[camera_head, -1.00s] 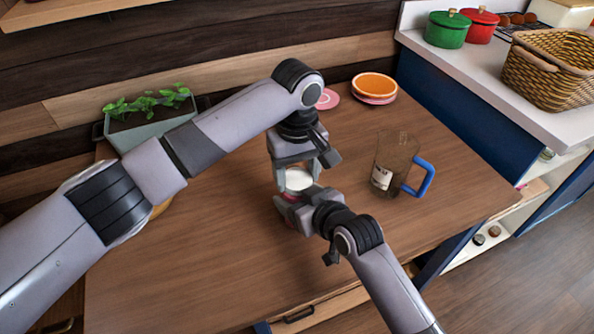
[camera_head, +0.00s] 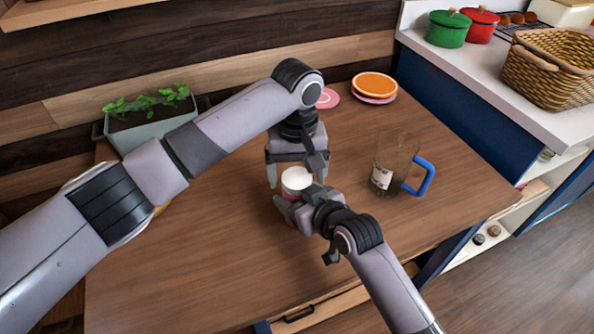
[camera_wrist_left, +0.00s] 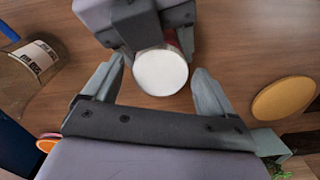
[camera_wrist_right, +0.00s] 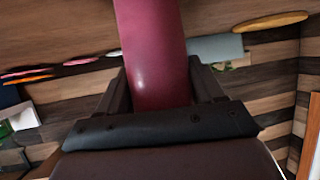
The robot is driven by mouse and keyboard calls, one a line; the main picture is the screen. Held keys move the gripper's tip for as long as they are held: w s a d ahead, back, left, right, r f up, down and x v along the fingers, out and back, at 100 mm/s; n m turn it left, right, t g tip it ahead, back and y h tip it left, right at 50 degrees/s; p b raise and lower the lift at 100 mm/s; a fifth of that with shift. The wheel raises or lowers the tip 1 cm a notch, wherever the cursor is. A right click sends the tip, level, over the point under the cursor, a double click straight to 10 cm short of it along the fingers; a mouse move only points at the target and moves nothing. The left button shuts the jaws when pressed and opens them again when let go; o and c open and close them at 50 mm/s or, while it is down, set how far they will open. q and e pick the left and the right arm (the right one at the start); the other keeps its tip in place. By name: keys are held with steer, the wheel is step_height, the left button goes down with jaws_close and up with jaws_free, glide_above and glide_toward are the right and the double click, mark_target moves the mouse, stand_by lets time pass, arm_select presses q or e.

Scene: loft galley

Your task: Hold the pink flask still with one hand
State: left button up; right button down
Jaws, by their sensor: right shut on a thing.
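The pink flask (camera_wrist_right: 152,50) stands upright on the wooden table, with a round white lid (camera_head: 297,178) on top. My right gripper (camera_wrist_right: 157,85) is shut around the flask's body from the near side, and its fingers hide much of the flask in the head view. My left gripper (camera_head: 297,168) points down from above, open, with one finger on each side of the lid. In the left wrist view the lid (camera_wrist_left: 160,72) sits between the spread fingers, with gaps visible on both sides.
A brown see-through mug (camera_head: 394,160) with a blue handle stands right of the flask. Orange and pink plates (camera_head: 375,86) lie at the back. A planter (camera_head: 150,120) stands at the back left.

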arm_select(q)
steer(key=shift+r, duration=2.25)
steer(key=shift+c, duration=0.3)
steer(key=shift+r+n, duration=1.7)
steer(key=shift+r, duration=0.05)
step_height(320, 180, down, 8)
steer(key=shift+f, duration=0.1)
